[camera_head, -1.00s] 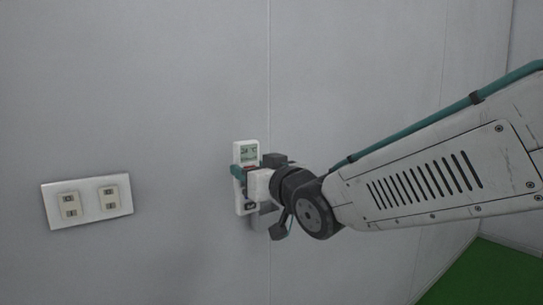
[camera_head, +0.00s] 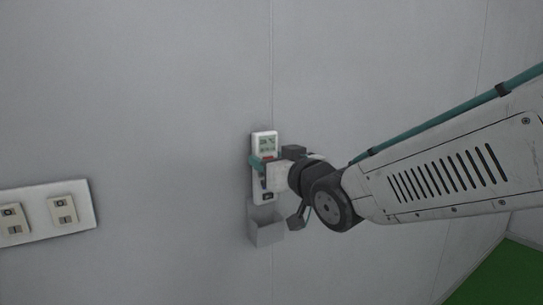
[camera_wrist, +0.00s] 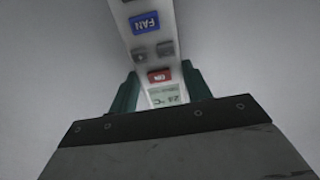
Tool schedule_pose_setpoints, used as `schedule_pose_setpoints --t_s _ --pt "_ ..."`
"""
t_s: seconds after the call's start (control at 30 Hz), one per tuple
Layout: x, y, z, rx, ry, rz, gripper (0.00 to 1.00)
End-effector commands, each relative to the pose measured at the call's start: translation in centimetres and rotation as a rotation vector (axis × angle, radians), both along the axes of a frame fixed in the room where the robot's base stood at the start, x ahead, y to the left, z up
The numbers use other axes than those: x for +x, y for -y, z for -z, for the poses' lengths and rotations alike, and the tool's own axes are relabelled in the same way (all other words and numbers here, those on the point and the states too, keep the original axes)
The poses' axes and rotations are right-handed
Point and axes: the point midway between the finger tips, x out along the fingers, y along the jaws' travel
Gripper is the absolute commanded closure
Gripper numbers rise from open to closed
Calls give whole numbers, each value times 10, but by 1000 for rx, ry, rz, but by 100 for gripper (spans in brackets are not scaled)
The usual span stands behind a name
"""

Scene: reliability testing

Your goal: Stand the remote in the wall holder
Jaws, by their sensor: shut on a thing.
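The white remote (camera_head: 264,142) is upright in the head view, its display at the top. My gripper (camera_head: 262,164) is shut on the remote around its upper half. In the wrist view the remote (camera_wrist: 148,43) runs up from between the green fingertips of my gripper (camera_wrist: 158,92), showing its FAN button, red ON button and display. The grey wall holder (camera_head: 267,232) is on the wall just below the remote. The remote's lower end is close above the holder's opening; I cannot tell whether it touches or enters it.
A white switch plate (camera_head: 88,205) with two switches is on the wall at the left. The grey wall (camera_head: 150,90) around the remote is otherwise bare, with a vertical seam behind it. Green floor (camera_head: 505,275) shows at the lower right.

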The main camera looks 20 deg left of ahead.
Motion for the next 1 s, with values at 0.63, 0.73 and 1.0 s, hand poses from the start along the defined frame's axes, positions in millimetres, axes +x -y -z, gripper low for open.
schedule_pose_setpoints --t_s 0.63,0.73,1.0 --pt "-1 -2 53 0 -1 -2 82" --pt "-1 -2 60 0 -1 -2 82" --pt "-1 -2 78 1 -1 -2 82"
